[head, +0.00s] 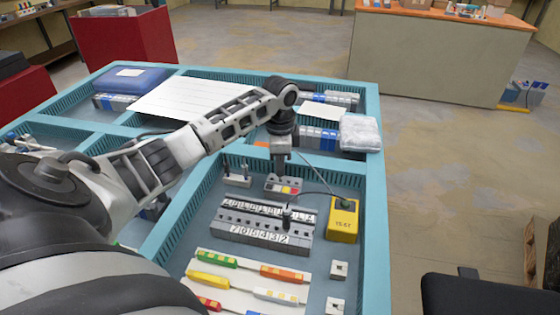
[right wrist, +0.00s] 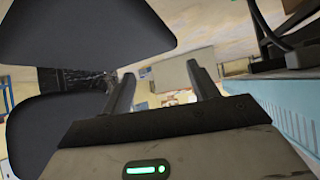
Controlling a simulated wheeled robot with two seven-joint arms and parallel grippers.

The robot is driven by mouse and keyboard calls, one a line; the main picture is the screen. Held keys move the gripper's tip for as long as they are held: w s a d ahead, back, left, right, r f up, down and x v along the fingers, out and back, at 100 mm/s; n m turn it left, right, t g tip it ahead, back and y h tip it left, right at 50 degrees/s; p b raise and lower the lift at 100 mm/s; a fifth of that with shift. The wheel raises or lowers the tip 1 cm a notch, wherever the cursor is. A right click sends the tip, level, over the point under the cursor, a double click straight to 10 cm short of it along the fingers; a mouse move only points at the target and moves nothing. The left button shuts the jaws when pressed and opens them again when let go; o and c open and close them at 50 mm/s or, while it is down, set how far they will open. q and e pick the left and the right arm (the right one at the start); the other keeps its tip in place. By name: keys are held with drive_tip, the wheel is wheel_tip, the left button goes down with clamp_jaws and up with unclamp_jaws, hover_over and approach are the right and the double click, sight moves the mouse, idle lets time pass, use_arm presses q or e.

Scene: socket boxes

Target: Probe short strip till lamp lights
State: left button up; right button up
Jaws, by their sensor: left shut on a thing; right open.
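My left gripper (head: 281,168) points down in the head view, just above a small grey block with red and yellow squares (head: 284,188). It is shut on what seems to be a probe, mostly hidden by the fingers; a thin dark lead runs from there to the yellow tester box (head: 343,222). A second dark probe (head: 286,217) stands upright at the long grey terminal strip (head: 262,237) with lettered and numbered labels. I cannot tell whether any probe tip touches metal. No lit lamp is discernible. My right gripper (right wrist: 165,92) is open and empty in the right wrist view.
The blue-walled tray (head: 374,240) surrounds the parts. White square sockets (head: 339,270) sit at the right.

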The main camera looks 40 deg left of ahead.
use_arm(q)
clamp_jaws()
drive_tip(key=shift+f, duration=1)
drive_tip(key=o, duration=0.7)
unclamp_jaws()
